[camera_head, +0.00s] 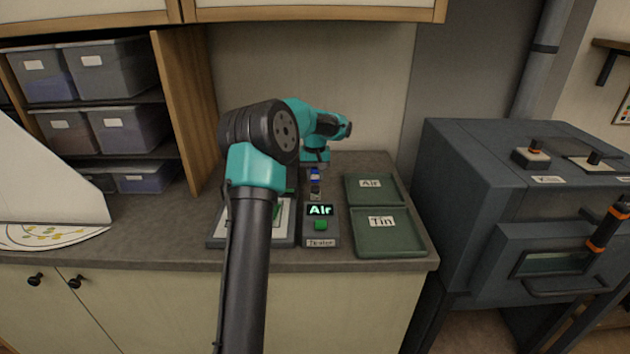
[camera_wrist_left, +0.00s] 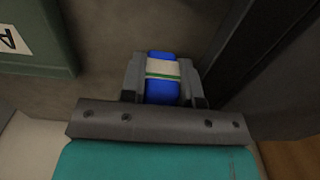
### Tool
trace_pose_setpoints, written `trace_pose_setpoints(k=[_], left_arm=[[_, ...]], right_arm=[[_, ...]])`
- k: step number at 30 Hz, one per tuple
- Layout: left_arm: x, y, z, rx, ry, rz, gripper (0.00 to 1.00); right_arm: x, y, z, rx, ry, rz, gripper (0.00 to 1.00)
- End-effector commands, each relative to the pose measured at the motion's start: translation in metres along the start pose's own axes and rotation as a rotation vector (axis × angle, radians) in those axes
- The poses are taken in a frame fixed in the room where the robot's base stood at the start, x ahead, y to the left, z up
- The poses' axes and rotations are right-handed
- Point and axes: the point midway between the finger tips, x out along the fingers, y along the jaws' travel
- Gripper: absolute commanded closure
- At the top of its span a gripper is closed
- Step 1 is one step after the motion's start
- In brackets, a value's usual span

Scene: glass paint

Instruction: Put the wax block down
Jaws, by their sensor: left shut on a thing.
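My left gripper (camera_head: 316,186) points down over the counter, behind the tester (camera_head: 320,230). In the left wrist view it is shut on a blue block with a white and green band (camera_wrist_left: 162,78), which I take to be the wax block. The block sits between the two grey fingers; in the head view only a small blue part (camera_head: 315,175) shows. I cannot tell whether it touches the counter. The tester's display reads "Air" in green. A green tray labelled Air (camera_head: 373,199) and one labelled Tin (camera_head: 420,246) are to the right. My right gripper is not in view.
A board with a white sheet (camera_head: 284,226) lies left of the tester, partly hidden by my arm. A wooden shelf panel (camera_head: 182,105) and storage bins (camera_head: 110,68) stand at the left. A grey furnace (camera_head: 480,190) stands right of the counter. Both trays look empty.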

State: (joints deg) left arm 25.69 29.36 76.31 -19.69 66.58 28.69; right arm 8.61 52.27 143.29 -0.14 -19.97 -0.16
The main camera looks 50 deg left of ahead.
Motion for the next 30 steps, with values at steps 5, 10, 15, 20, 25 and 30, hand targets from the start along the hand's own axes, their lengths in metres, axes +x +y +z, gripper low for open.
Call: trace_pose_setpoints(k=[5,10,15,20,25,30], left_arm=[[0.021,0.000,0.000,0.000,-0.001,0.000,0.94],[0.022,0.000,0.000,0.000,0.000,0.000,0.94],[0.024,0.000,0.000,0.000,-0.001,0.000,0.94],[0.025,0.000,0.000,0.000,-0.001,0.000,0.64],[0.025,0.000,0.000,0.000,0.000,0.000,0.48],[0.025,0.000,0.000,0.000,0.000,0.000,0.45]], right_arm=[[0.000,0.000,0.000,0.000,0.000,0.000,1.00],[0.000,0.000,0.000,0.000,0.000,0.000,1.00],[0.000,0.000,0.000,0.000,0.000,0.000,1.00],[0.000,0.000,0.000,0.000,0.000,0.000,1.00],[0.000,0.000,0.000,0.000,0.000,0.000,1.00],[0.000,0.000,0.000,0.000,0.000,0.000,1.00]])
